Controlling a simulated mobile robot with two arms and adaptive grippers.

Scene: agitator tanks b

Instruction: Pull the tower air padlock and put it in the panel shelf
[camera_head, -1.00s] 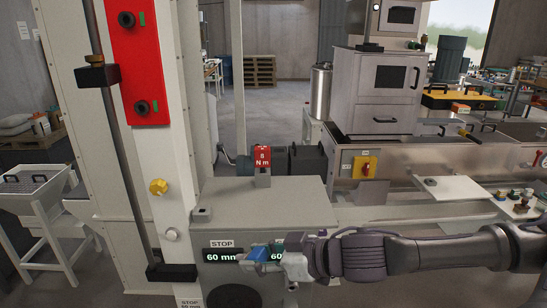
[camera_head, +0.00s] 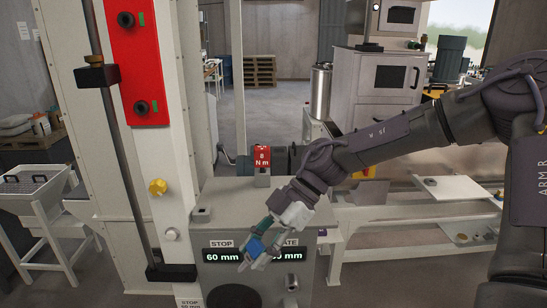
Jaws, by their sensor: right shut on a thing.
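My right gripper (camera_head: 258,248) is in front of the grey machine box, beside the STOP display. It is shut on a small blue thing, which may be the padlock; its fingers partly hide it. The gripper covers part of the second display. A light shelf-like plate (camera_head: 462,190) is at the right, by the steel bench; I cannot tell whether it is the panel shelf. My left gripper is not in view.
The grey machine box (camera_head: 222,197) carries a red block marked "8 N m" (camera_head: 262,158). A tall column with a red plate (camera_head: 137,55) and a dark rod (camera_head: 118,150) stands at left. A white tray stand (camera_head: 38,195) is at far left.

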